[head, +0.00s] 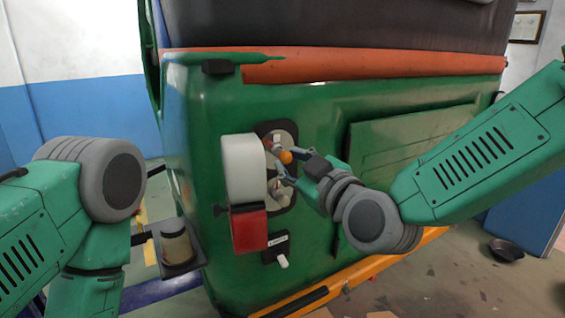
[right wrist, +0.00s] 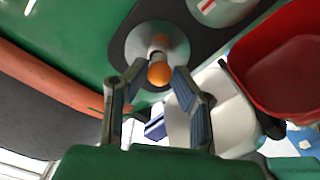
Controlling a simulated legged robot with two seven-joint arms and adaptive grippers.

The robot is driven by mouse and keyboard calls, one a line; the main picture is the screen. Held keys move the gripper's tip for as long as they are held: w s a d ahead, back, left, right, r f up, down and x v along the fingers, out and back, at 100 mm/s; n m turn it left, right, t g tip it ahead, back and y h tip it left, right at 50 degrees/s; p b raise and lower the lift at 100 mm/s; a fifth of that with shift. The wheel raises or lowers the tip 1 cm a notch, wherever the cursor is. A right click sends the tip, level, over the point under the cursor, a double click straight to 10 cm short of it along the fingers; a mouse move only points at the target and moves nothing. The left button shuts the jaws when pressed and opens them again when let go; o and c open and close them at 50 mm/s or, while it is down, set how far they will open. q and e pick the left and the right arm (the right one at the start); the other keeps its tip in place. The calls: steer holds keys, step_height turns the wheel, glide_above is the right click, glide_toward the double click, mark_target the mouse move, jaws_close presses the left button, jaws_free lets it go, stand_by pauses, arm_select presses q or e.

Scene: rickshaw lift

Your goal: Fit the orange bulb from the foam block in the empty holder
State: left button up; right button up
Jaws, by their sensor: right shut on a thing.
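The orange bulb (head: 286,157) is between the fingertips of my right gripper (head: 283,168), in front of the opened lamp on the green vehicle. In the right wrist view the bulb (right wrist: 158,72) has its metal base towards the middle of a round silver holder (right wrist: 128,48). Whether the base is seated in it or just in front cannot be told. The right gripper (right wrist: 156,84) is shut on the bulb. A second round holder (right wrist: 222,8) shows at the top edge, only partly in view. I cannot make out the foam block. My left gripper is out of view.
The white and red lamp cover (head: 243,172) stands open close left of the holders. A black box with a label (head: 274,247) is below. A small dark tray (head: 180,268) carries a beige jar at the left. A bowl (head: 506,250) lies on the floor at right.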

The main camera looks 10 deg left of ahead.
steer(key=shift+w+a, duration=0.2)
steer(key=shift+a, duration=0.65)
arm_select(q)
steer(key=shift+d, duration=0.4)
arm_select(e)
steer(key=shift+d, duration=0.5)
stand_by(1.2)
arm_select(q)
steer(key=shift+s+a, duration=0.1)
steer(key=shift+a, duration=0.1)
arm_select(e)
steer(key=shift+a, duration=0.35)
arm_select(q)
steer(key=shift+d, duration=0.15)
arm_select(e)
steer(key=shift+w+r, duration=0.1)
steer(key=shift+w, duration=0.15)
